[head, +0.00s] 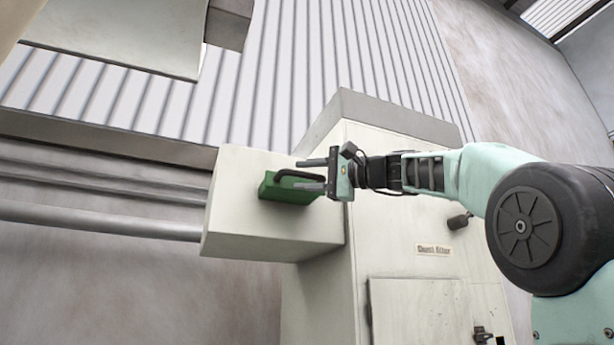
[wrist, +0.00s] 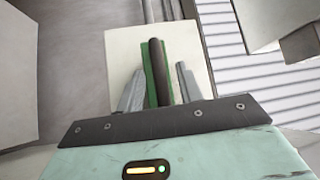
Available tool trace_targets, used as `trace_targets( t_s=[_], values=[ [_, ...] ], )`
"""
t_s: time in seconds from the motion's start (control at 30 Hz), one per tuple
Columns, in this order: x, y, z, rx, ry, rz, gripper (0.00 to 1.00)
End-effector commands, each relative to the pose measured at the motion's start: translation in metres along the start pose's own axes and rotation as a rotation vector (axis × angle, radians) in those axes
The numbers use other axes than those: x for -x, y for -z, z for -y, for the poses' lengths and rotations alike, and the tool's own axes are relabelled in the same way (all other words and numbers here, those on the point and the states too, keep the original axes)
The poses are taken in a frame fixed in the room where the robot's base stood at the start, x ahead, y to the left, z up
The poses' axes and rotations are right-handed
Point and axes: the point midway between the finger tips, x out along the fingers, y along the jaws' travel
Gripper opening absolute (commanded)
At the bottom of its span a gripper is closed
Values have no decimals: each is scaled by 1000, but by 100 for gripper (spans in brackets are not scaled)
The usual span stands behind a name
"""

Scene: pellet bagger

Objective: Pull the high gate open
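The gate is a green block (head: 290,188) with a dark bar handle (head: 300,174) on the front of a cream box. My gripper (head: 312,174) is at the handle, its two fingers reaching toward the green block, one above and one below the bar. In the wrist view the dark handle (wrist: 157,72) stands between the two grey fingers, with the green plate (wrist: 148,60) behind it. Gaps show on both sides of the handle, so the fingers are open around it and not closed on it.
The cream box (head: 260,225) joins a tall cabinet (head: 400,240) with a "Dust filter" label (head: 434,250) and a lower door (head: 420,310). Pipes (head: 100,215) run left from the box. A grey-white housing (head: 120,35) hangs at upper left.

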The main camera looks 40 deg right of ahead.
Motion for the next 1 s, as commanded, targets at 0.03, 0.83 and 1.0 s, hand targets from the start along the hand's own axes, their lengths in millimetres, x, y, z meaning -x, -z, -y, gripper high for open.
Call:
trace_targets(
  t_s=[0.03,0.83,1.0],
  values=[
    [0,0,0,0,1,0,36],
    [138,1,-2,0,-1,-5,36],
    [162,1,-1,-1,-1,-2,36]
  ],
)
